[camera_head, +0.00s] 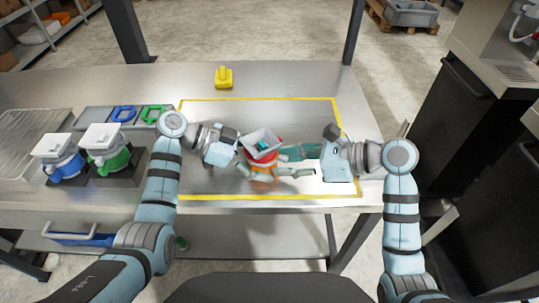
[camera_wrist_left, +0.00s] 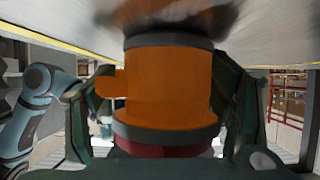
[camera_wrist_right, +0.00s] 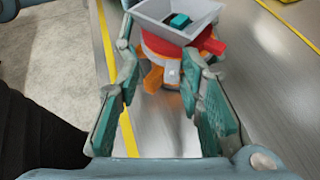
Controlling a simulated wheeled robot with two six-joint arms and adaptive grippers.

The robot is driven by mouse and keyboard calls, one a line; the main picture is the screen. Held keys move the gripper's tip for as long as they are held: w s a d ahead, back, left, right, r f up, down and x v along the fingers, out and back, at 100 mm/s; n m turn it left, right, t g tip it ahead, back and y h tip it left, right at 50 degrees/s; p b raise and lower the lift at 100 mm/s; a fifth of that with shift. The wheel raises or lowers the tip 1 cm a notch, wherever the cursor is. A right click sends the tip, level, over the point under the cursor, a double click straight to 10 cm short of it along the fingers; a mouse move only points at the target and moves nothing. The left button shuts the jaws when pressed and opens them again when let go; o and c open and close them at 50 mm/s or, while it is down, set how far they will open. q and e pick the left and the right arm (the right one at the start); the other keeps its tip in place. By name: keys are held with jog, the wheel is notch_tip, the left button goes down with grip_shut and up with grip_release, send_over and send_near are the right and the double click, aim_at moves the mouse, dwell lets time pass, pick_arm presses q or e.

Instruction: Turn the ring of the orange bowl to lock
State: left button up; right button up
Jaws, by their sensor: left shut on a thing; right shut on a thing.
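The dispenser with the orange bowl (camera_head: 262,176) stands inside the yellow-taped area. It has a grey-white square hopper (camera_wrist_right: 178,14) on top with a teal piece inside, and a red ring (camera_wrist_right: 160,44) with a side tab under the hopper. My left gripper (camera_wrist_left: 165,95) is shut on the orange bowl (camera_wrist_left: 165,85), one finger on each side. My right gripper (camera_wrist_right: 160,50) reaches in from the right, with its fingers on both sides of the dispenser at red ring height; it is shut on the ring. The exact finger contact is partly hidden.
A blue dispenser (camera_head: 62,165) and a green dispenser (camera_head: 112,158) stand at the left. Behind them a grey tray (camera_head: 95,117) holds a blue ring and a green ring. A yellow part (camera_head: 223,78) lies at the back. The taped area (camera_head: 300,110) behind the dispenser is clear.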

jog(key=shift+s+a, duration=0.2)
jog(key=shift+a, duration=0.05)
jog(key=shift+w, duration=0.25)
jog(key=shift+d, duration=0.15)
